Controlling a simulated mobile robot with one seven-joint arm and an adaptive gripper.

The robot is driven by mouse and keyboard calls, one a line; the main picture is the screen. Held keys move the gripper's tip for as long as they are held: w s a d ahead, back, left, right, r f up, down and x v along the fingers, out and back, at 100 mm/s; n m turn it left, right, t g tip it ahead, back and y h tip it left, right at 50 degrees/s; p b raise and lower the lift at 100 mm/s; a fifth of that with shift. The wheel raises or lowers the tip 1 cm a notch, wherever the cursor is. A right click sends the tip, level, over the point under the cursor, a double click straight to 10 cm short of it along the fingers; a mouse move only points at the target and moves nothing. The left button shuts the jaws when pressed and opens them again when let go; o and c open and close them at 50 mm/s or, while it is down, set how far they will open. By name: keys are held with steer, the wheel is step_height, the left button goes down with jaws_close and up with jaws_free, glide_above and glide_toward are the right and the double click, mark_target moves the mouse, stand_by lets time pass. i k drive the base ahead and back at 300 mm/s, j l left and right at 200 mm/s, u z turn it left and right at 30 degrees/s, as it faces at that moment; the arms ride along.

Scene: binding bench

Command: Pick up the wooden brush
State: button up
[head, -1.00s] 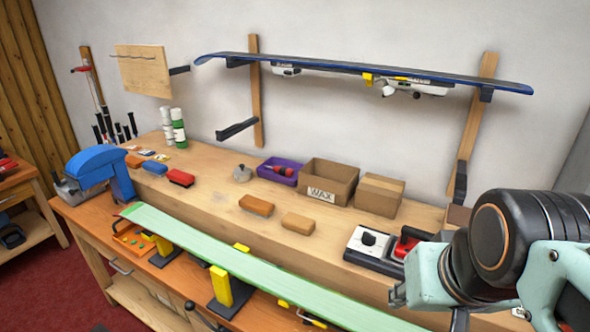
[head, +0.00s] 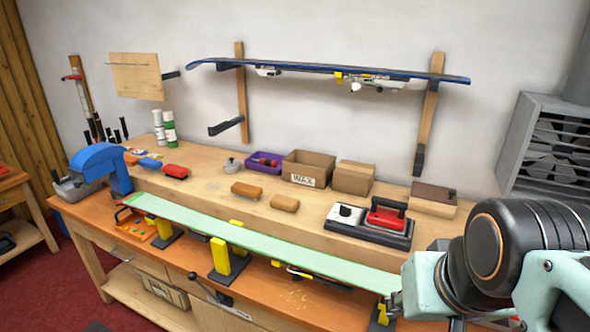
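Two brown-orange blocks lie on the raised wooden shelf of the bench in the head view. The left block (head: 246,190) and the right block (head: 285,203) both look like possible wooden brushes; bristles are too small to make out, so I cannot tell which is the brush. Both lie flat and apart from each other. My arm shows at the lower right, well to the right of both blocks and nearer the camera. My gripper's fingers do not show.
A green ski or board (head: 270,246) lies on yellow supports in front of the shelf. A wax box (head: 303,172), a plain box (head: 353,178), a purple tray (head: 257,164) and a red-handled iron (head: 388,215) stand nearby. A blue board (head: 320,71) hangs above.

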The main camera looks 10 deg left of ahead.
mark_target(240, 189)
steer(key=z, duration=1.2)
steer(key=k+j+z, duration=0.1)
steer(key=j+z, duration=0.2)
steer(key=j, duration=0.3)
steer(key=k+j, duration=0.1)
steer(key=j, duration=1.1)
steer(key=k+j, duration=0.15)
steer(key=j, duration=1)
steer(key=k, duration=0.1)
